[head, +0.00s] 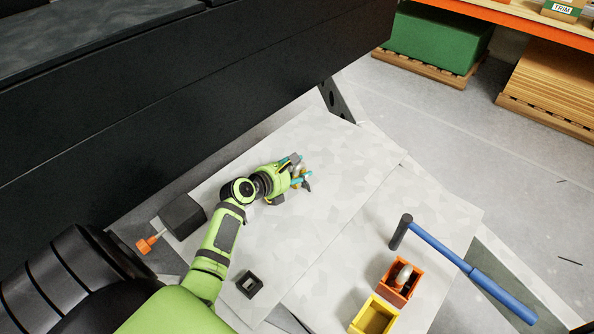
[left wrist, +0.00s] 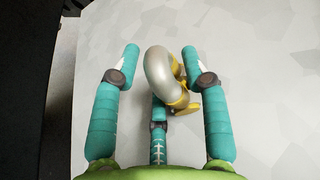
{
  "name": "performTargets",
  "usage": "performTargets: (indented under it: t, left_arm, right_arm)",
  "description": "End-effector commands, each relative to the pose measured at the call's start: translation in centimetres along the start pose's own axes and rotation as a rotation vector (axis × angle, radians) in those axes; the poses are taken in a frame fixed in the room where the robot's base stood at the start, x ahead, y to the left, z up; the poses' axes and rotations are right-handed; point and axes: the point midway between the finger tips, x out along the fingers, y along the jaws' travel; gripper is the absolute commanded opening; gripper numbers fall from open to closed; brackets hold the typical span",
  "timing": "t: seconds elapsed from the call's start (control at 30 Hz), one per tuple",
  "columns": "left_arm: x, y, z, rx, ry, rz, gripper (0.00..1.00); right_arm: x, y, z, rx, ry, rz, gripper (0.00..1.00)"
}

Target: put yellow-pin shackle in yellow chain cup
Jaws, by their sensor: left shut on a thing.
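The yellow-pin shackle, a silver bow with a yellow pin, shows in the left wrist view (left wrist: 161,68) between the teal fingers of my left gripper (head: 300,171). My left gripper is shut on it, over the pale board; in the head view the fingers partly hide the shackle. The yellow chain cup (head: 374,318) is a square open box at the bottom of the head view, below and right of the gripper. Its visible inside looks empty, and its lower edge is cut off by the frame. My right gripper is not in view.
An orange-red cup (head: 412,287) holding a silver shackle-like piece stands beside the yellow cup. A blue-handled hammer (head: 440,247) lies to its right. A small black square holder (head: 250,284) and a dark block (head: 183,215) are left. The dark chassis wall (head: 150,100) rises behind.

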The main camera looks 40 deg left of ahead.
Motion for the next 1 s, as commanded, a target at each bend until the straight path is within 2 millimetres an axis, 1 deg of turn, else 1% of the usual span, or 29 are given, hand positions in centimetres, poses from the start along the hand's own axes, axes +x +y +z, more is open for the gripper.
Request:
performTargets:
  t: [0.17, 0.3, 0.33, 0.37, 0.4, 0.67, 0.8, 0.87, 0.97, 1.0]
  left_arm:
    - [0.0, 0.0, 0.2, 0.001, -0.003, 0.001, 0.0]
    - [0.1, 0.0, -0.2, -0.001, -0.002, 0.0, 0.0]
    - [0.1, 0.0, -0.3, 0.0, 0.0, 0.0, 0.53]
    - [0.1, 0.0, -0.2, 0.0, 0.0, 0.0, 0.65]
    - [0.1, 0.0, -0.2, 0.0, 0.0, 0.0, 0.68]
    - [0.1, 0.0, -0.2, 0.0, 0.0, -0.001, 0.68]
    - [-0.2, 0.0, 0.2, 0.001, -0.001, 0.0, 0.68]
    - [-0.9, 0.0, 0.1, 0.0, 0.0, 0.0, 0.68]
    - [-2.6, -0.1, 0.0, 0.001, 0.001, 0.0, 0.68]
    - [-3.5, 0.0, 0.1, 0.001, 0.001, 0.001, 0.68]
  right_arm:
    - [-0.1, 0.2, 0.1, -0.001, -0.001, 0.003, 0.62]
    - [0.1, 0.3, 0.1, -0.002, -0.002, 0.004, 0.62]
    - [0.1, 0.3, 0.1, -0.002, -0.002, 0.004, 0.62]
    - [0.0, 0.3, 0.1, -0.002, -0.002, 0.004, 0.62]
    - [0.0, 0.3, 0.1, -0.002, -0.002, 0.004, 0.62]
    - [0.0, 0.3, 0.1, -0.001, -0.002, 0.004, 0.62]
    - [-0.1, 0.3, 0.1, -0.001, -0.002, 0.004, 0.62]
    - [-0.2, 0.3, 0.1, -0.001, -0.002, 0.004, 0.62]
    - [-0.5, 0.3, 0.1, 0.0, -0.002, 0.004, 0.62]
    - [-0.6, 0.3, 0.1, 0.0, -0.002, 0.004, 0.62]
